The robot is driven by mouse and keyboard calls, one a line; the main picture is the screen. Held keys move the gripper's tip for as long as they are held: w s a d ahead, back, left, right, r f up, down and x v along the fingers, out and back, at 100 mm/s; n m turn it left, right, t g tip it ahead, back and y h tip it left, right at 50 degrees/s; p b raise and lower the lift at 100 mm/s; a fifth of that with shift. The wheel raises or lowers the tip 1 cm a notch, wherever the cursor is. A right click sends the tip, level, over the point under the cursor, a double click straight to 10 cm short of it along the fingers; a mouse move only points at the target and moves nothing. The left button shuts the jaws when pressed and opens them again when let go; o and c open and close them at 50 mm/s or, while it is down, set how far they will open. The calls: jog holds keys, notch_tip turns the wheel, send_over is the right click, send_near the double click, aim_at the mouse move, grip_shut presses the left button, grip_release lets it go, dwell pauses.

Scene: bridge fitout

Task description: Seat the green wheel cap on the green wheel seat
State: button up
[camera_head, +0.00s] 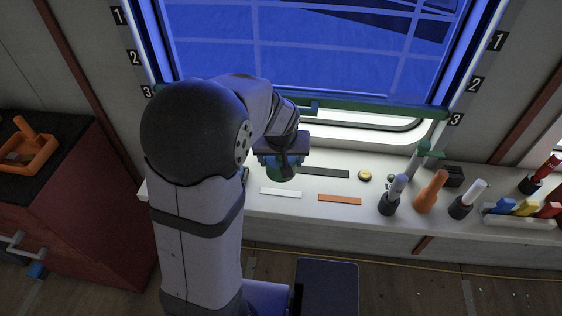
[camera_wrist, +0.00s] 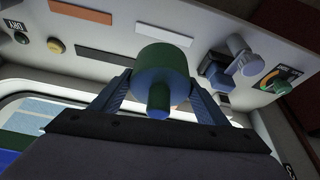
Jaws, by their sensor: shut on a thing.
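My gripper (camera_head: 285,160) is shut on the green wheel cap (camera_wrist: 165,65), a short green cylinder with a narrower bluish stem. The cap is held between both fingers in the wrist view, and shows under the gripper in the head view (camera_head: 283,174). It is above the white console, near the dark strip. I cannot clearly pick out the green wheel seat. A dial with a green arc (camera_wrist: 277,78) shows at right in the wrist view.
The white console (camera_head: 310,212) carries a white strip (camera_head: 281,193), an orange strip (camera_head: 340,199), a dark strip (camera_head: 325,173) and a yellow button (camera_head: 364,175). An orange handle (camera_head: 431,191) and other levers rise at right. The window ledge lies behind. My arm hides the console's left part.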

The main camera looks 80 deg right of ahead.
jog(key=w+d+n+t+y+p, duration=0.1)
jog(key=w+n+p, duration=0.4)
jog(key=w, duration=3.1)
jog(key=d+r+n+t, duration=0.1)
jog(key=n+t, duration=0.1)
jog(key=n, duration=0.2)
jog(key=shift+y, duration=0.3)
jog(key=shift+f, duration=0.15)
jog(key=shift+f+b, duration=2.1)
jog(key=shift+f, duration=0.25)
jog(key=shift+f, duration=0.1)
jog(key=shift+f+b, duration=1.5)
